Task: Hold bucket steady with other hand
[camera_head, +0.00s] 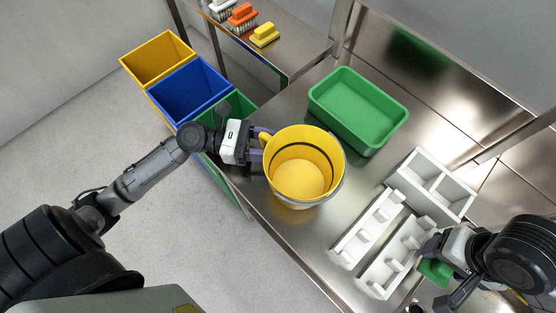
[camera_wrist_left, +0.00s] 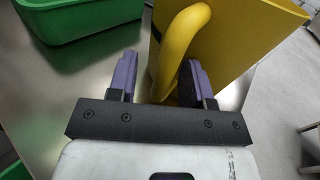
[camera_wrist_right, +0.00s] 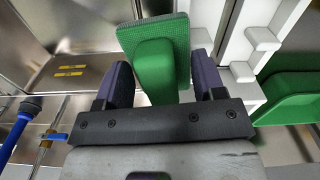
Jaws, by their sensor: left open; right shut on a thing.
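A yellow bucket (camera_head: 326,188) stands on the steel table in the head view, its top open toward me. My left gripper (camera_head: 258,147) is at its left side, by the handle. In the left wrist view the yellow handle (camera_wrist_left: 180,45) runs down between the open left fingers (camera_wrist_left: 160,85). I cannot tell whether either finger touches it. My right gripper (camera_head: 436,258) is at the lower right, well apart from the bucket. It is shut on a green scrubber (camera_wrist_right: 154,62), which shows between its fingers in the right wrist view.
A green tray (camera_head: 358,109) stands behind the bucket. White racks (camera_head: 368,229) and a white divided box (camera_head: 432,184) stand to its right. Yellow (camera_head: 157,60) and blue (camera_head: 188,91) bins are at the left. Brushes (camera_head: 243,17) sit on a shelf at the top.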

